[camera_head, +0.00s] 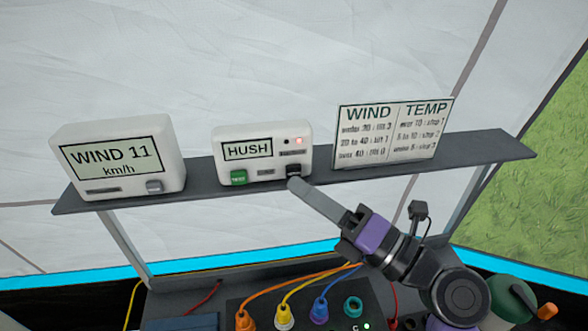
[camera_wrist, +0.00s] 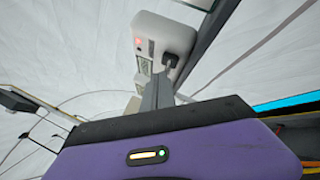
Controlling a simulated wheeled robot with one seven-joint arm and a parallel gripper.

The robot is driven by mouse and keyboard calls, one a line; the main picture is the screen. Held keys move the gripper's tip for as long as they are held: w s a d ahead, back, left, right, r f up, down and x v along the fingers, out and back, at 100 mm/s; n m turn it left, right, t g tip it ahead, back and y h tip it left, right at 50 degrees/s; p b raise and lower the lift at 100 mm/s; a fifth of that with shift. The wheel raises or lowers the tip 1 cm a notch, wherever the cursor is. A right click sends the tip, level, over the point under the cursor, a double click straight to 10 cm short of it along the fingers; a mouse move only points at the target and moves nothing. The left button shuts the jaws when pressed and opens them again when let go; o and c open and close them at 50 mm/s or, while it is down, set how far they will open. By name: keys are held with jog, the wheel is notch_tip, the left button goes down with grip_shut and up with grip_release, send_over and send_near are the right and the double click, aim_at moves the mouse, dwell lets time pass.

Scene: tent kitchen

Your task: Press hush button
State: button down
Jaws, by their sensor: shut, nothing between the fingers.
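The white HUSH box (camera_head: 262,153) stands on the grey shelf, with a HUSH display at its left and a lit red light (camera_head: 298,140) at its upper right. A green button (camera_head: 239,178) is at its lower left and a black button (camera_head: 293,170) at its lower right. My gripper (camera_head: 296,186) is shut and empty, its tips right at the black button's lower edge. I cannot tell whether they touch it. In the wrist view the box (camera_wrist: 165,33) is ahead, with the black button (camera_wrist: 170,60) just beyond my fingertips (camera_wrist: 161,82).
A WIND 11 km/h box (camera_head: 117,158) stands left on the shelf (camera_head: 205,187), and a WIND/TEMP sign (camera_head: 392,132) stands right. Below are plugs, orange (camera_head: 245,320), yellow (camera_head: 283,316) and blue (camera_head: 319,311), with cables. A green crank (camera_head: 512,298) is at lower right.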

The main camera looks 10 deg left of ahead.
jog(key=s+p, duration=0.1)
jog(key=s, duration=0.1)
jog(key=s+d+p, duration=0.1)
jog(key=s, duration=0.1)
jog(key=shift+s+d, duration=0.2)
jog(key=shift+s, duration=0.2)
dwell(0.8)
